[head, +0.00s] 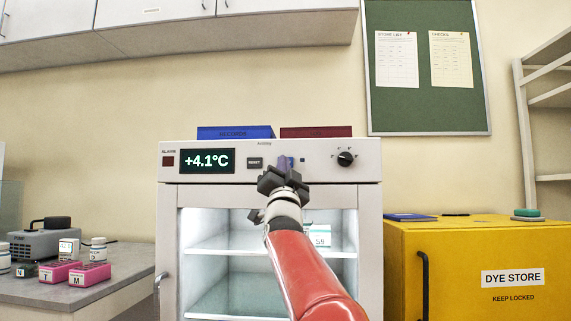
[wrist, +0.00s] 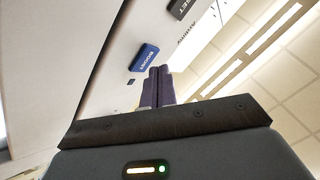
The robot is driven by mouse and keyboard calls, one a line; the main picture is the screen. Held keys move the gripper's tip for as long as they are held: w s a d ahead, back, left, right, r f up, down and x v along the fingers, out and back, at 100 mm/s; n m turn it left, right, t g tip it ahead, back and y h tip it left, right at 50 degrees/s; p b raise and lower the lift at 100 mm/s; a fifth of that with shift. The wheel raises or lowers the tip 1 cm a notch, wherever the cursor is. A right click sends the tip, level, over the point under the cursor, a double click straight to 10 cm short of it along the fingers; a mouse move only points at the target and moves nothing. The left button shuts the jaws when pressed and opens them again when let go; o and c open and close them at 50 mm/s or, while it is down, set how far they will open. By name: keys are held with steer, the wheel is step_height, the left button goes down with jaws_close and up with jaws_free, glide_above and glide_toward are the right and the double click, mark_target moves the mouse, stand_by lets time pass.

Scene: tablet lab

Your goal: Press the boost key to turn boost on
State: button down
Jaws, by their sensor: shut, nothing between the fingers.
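The blue boost key (wrist: 145,57) is on the white front panel of a glass-door fridge (head: 170,240). In the head view my gripper partly covers the key (head: 291,162). My gripper (head: 282,157) is raised in front of the panel. Its two fingers (wrist: 159,69) are together and empty, with their tips just beside the key in the wrist view. I cannot tell whether they touch the panel.
The grey reset key (head: 255,162) and the lit display (head: 207,161) reading +4.1°C are left of my gripper. A black knob (head: 345,158) is to the right. Blue (head: 235,132) and dark red (head: 316,131) binders lie on top. A yellow cabinet (head: 450,270) stands at right.

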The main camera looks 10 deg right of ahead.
steer(key=shift+w, duration=0.15)
steer(key=shift+w+d, duration=0.15)
steer(key=shift+w, duration=0.15)
stand_by(0.3)
steer(key=shift+w+p, duration=0.1)
steer(key=shift+p, duration=0.25)
stand_by(0.3)
steer(key=shift+s+b, duration=0.45)
steer(key=shift+s, duration=0.1)
steer(key=shift+a, duration=0.2)
steer(key=shift+s+a+b, duration=0.3)
steer(key=shift+s+b, duration=0.3)
steer(key=shift+s, duration=0.35)
steer(key=shift+s+a+b, duration=0.3)
steer(key=shift+s+b, duration=0.3)
steer(key=shift+s, duration=0.35)
steer(key=shift+s+a+b, duration=0.3)
steer(key=shift+s+b, duration=0.3)
steer(key=shift+s, duration=0.35)
